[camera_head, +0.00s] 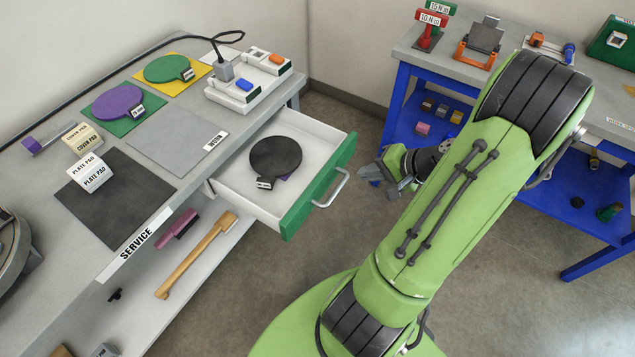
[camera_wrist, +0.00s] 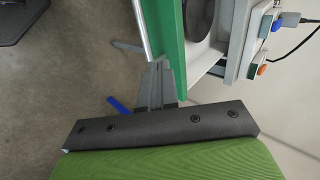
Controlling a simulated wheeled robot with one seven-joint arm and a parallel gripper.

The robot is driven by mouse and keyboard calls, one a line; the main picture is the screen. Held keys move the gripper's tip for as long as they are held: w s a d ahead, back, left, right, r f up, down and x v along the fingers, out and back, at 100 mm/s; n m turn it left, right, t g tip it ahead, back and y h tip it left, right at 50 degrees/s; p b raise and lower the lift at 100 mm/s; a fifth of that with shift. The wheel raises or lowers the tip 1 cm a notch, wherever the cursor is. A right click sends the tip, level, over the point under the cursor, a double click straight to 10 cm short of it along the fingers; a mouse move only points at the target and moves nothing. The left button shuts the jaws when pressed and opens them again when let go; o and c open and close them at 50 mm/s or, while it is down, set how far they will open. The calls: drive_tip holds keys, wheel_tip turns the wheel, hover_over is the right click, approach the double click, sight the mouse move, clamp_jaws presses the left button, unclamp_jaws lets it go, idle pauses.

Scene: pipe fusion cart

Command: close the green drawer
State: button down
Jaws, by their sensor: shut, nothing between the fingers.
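The green drawer (camera_head: 320,186) stands pulled out of the grey bench, with a green front and a silver bar handle (camera_head: 332,189). A black round plate (camera_head: 275,157) with a tag lies inside it, over something purple. My gripper (camera_head: 388,182) is shut and empty, to the right of the drawer front. In the wrist view the green front (camera_wrist: 169,40) and the handle (camera_wrist: 141,30) run up from near the fingers (camera_wrist: 155,75). I cannot tell whether the fingers touch the front.
The grey bench (camera_head: 190,165) bears coloured mats, round plates, pad blocks and a white cabled unit (camera_head: 248,85). A lower shelf holds a wooden-handled brush (camera_head: 197,255). A blue table (camera_head: 400,105) with tools stands at the right. Open floor lies before the drawer.

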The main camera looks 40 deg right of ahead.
sight(331, 178)
drive_tip(key=b+x, duration=0.2)
drive_tip(key=x, duration=0.8)
drive_tip(key=shift+d+f+b, duration=0.1)
drive_tip(key=shift+d+b, duration=0.05)
drive_tip(key=shift+b, duration=0.25)
